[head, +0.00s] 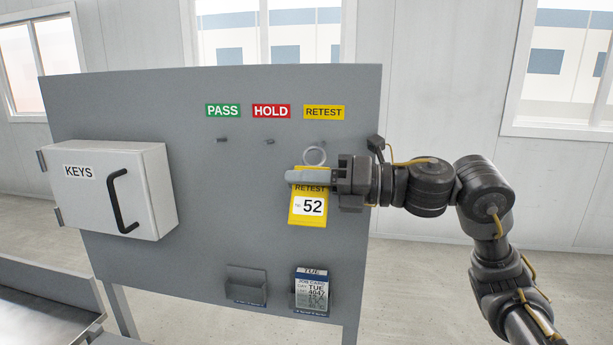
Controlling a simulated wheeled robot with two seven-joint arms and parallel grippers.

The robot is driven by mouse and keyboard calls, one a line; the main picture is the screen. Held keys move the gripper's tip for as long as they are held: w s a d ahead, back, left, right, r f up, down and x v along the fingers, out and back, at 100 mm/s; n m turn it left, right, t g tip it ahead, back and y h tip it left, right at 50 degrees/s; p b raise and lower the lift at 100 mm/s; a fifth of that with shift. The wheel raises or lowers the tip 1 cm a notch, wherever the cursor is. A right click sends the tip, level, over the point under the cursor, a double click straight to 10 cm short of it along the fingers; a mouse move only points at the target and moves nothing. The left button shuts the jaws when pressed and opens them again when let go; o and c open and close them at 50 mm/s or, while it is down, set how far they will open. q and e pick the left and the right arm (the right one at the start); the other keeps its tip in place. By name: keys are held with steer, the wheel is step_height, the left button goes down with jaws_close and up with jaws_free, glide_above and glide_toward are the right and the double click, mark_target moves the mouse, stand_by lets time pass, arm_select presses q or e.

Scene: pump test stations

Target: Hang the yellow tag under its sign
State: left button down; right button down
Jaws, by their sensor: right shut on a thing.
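The yellow tag (308,207) reads RETEST and 52 and has a ring (314,156) at its top. My right gripper (308,176) is shut on the tag's upper part, holding it upright in front of the grey board. The yellow RETEST sign (324,112) is on the board above the tag. I cannot tell whether the ring is around a peg. My left gripper is not in view.
The green PASS sign (223,110) and red HOLD sign (271,111) each have a bare peg below. A white KEYS cabinet (105,190) juts from the grey board (215,260) at left. Below are an empty holder (246,286) and a holder with job cards (312,290).

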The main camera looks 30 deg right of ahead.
steer(key=shift+s+a+r, duration=0.1)
steer(key=shift+s+a, duration=0.1)
steer(key=shift+s, duration=0.25)
steer(key=shift+s+a+r, duration=0.1)
steer(key=shift+s+a, duration=0.05)
steer(key=shift+s, duration=0.25)
steer(key=shift+s+a+p, duration=0.3)
steer(key=shift+s+a, duration=0.1)
steer(key=shift+a, duration=0.1)
steer(key=shift+s+a, duration=0.35)
steer(key=shift+s, duration=0.3)
step_height(320, 180, down, 37)
steer(key=s+d+b, duration=0.1)
steer(key=d+b, duration=0.1)
steer(key=b, duration=0.1)
steer(key=shift+s+d+b, duration=0.25)
steer(key=shift+s+b, duration=0.05)
steer(key=shift+s, duration=0.1)
